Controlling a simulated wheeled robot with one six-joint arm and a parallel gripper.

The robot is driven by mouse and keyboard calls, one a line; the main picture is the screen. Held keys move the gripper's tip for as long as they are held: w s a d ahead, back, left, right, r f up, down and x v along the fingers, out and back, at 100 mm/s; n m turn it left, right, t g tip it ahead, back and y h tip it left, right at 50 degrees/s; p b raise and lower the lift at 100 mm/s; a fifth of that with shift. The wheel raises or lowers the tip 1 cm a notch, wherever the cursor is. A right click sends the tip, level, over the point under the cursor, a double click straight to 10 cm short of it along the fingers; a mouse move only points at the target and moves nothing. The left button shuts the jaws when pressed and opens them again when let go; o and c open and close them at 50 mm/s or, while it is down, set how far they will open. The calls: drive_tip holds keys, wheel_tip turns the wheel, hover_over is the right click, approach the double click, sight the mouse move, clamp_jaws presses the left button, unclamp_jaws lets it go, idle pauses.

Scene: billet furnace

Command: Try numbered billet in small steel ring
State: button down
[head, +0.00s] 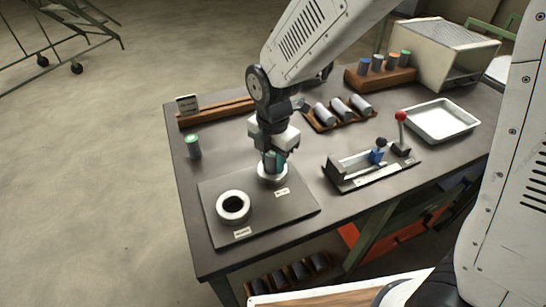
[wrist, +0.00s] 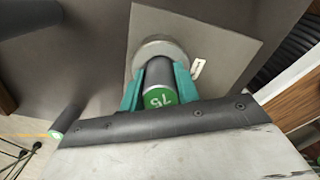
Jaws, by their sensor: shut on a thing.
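My gripper (head: 272,160) is shut on a grey billet with a green numbered end cap. In the wrist view the billet (wrist: 160,84) stands between the teal fingers, and its number looks like 75. The small steel ring (head: 272,175) is directly below, on the dark plate (head: 262,212); it also shows in the wrist view (wrist: 148,50). The billet's lower end is at the ring's opening; how deep it sits inside I cannot tell. A larger steel ring (head: 233,207), with an empty dark hole, sits on the plate to the left.
Another green-capped billet (head: 193,147) stands on the table at left. A wooden rack (head: 340,115) holds lying billets, and a rear block (head: 380,78) holds colour-capped ones. A lever fixture (head: 372,165) and white tray (head: 440,121) are at right. The table front edge is near the plate.

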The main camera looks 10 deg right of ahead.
idle(0.3)
drive_tip(key=c, duration=0.9)
unclamp_jaws()
drive_tip(key=shift+c, duration=0.2)
wheel_tip(320, 180, up, 8)
drive_tip(key=shift+f, duration=0.1)
